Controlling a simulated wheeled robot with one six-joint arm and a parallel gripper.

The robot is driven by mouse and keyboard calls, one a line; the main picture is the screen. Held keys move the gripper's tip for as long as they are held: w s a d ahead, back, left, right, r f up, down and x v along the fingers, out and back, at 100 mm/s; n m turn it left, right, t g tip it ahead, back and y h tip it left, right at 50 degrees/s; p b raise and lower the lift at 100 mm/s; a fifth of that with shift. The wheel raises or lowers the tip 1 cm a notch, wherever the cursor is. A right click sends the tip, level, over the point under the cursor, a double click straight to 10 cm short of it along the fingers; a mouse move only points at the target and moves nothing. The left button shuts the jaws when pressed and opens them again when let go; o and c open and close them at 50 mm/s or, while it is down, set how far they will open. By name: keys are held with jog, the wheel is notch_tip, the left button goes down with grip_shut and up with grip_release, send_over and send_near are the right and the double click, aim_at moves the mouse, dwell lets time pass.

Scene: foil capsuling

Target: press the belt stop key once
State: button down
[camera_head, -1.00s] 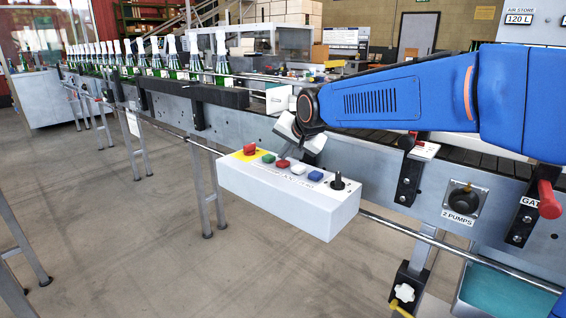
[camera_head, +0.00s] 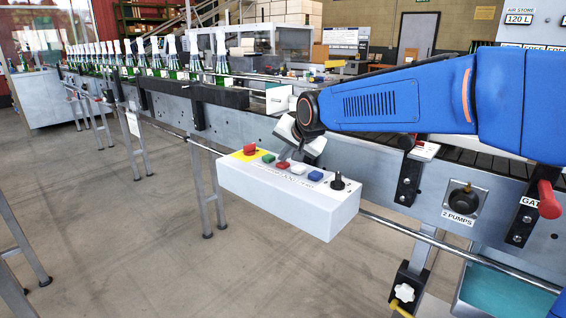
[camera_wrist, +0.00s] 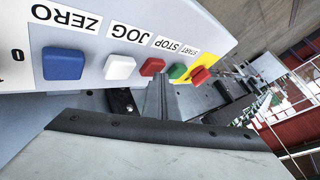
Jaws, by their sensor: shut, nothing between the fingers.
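The control box (camera_head: 290,208) is a white box on the front of the conveyor, with a row of keys on top. The belt stop key (camera_head: 282,165) is red, between a green key and a white key. In the wrist view the red key (camera_wrist: 152,66) sits by the label STOP. My gripper (camera_head: 287,156) is shut and empty and points down at the stop key from just behind it. In the wrist view its dark fingers (camera_wrist: 160,88) end close to the red key's lower right side. I cannot tell whether they touch it.
The green start key (camera_head: 268,157) and white jog key (camera_head: 298,170) flank the stop key closely. A blue zero key (camera_head: 315,176), a black knob (camera_head: 338,182) and a red button on yellow (camera_head: 250,150) share the box. Bottles (camera_head: 194,60) line the conveyor.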

aim_at(285, 165)
jog(key=shift+r, duration=0.95)
jog(key=shift+r, duration=2.5)
